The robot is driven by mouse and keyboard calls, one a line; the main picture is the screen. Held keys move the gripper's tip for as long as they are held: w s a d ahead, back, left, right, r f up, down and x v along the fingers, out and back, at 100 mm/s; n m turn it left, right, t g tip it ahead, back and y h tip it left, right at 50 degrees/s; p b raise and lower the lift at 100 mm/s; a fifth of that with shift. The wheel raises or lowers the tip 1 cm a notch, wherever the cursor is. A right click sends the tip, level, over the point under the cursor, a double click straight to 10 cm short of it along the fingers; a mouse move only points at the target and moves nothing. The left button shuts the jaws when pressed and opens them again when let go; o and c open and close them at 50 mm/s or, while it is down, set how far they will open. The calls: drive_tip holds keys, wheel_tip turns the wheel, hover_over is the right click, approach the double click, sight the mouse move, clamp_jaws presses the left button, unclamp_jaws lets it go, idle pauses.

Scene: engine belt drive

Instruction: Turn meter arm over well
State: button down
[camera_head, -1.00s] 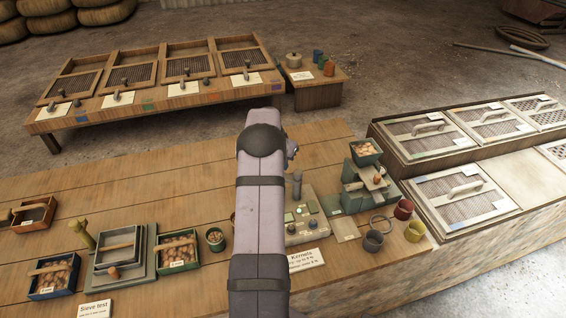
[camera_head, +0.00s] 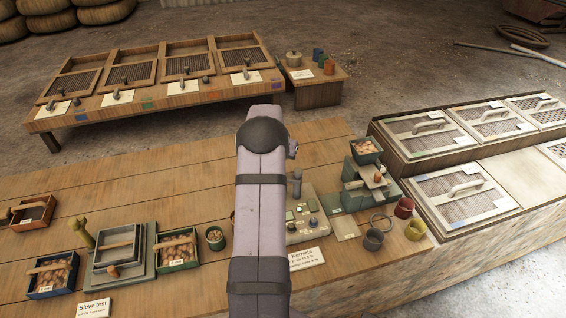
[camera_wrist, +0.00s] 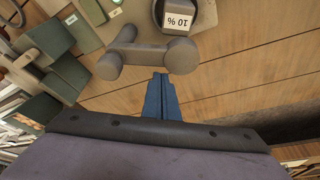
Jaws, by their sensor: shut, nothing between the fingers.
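The meter (camera_head: 306,230) is a pale panel with small knobs and buttons, right of my arm in the head view; my arm hides part of it. An upright grey post (camera_head: 297,184) stands at its back. In the wrist view a grey bar with rounded ends (camera_wrist: 148,54), apparently the meter arm, lies just beyond my fingertips. A dark round part with an upside-down "10 %" label (camera_wrist: 178,20) is beyond it; I cannot tell if it is the well. My gripper (camera_wrist: 160,78) has its blue fingers together and empty, close to the bar; contact is unclear.
A green mill (camera_head: 362,190) with a kernel box on top stands right of the meter. Small cups (camera_head: 373,240) sit at the table's right end. A "Kernels" card (camera_head: 306,258) lies in front. Sieves and kernel boxes (camera_head: 177,249) are to the left.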

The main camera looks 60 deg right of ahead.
drive_tip(key=a+n, duration=0.1)
drive_tip(key=a+n+t, duration=0.1)
drive_tip(key=n, duration=0.1)
drive_tip(key=shift+s+a+n+y+b, duration=0.15)
drive_tip(key=shift+n+y+b, duration=0.15)
drive_tip(key=shift+b, duration=0.05)
drive_tip(key=shift+s+a, duration=0.1)
drive_tip(key=shift+a, duration=0.35)
idle(0.3)
drive_tip(key=shift+w+d, duration=1.25)
drive_tip(key=shift+d, duration=0.4)
drive_tip(key=b+v, duration=0.3)
drive_tip(key=v, duration=0.7)
drive_tip(key=shift+s, duration=0.35)
